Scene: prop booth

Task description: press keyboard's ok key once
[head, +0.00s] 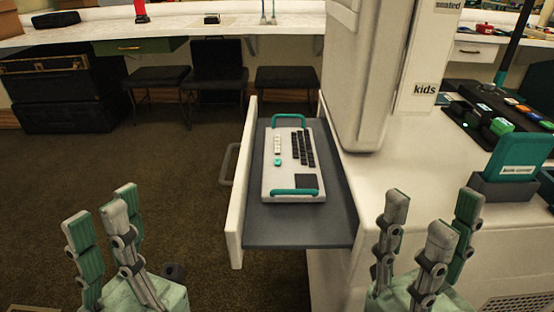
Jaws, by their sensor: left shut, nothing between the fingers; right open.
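The keyboard (285,184) is a pale slab with teal handles at its far and near ends. It lies on the grey bottom of a pulled-out drawer (299,232). It has black keys on the right, a short column of white keys on the left, and a teal key (277,162) below those. The key labels are too small to read, so I cannot tell which key is ok. My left gripper (104,209) is shut and empty, left of the drawer and apart from it. My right gripper (435,210) is open and empty, right of the drawer, by the white counter.
The drawer's white front (238,190) stands up left of the keyboard. A large pale casing (350,75) rises close behind and to its right. A teal card in a grey holder (505,182) stands on the counter at right. Open floor lies left of the drawer; chairs (215,75) stand behind.

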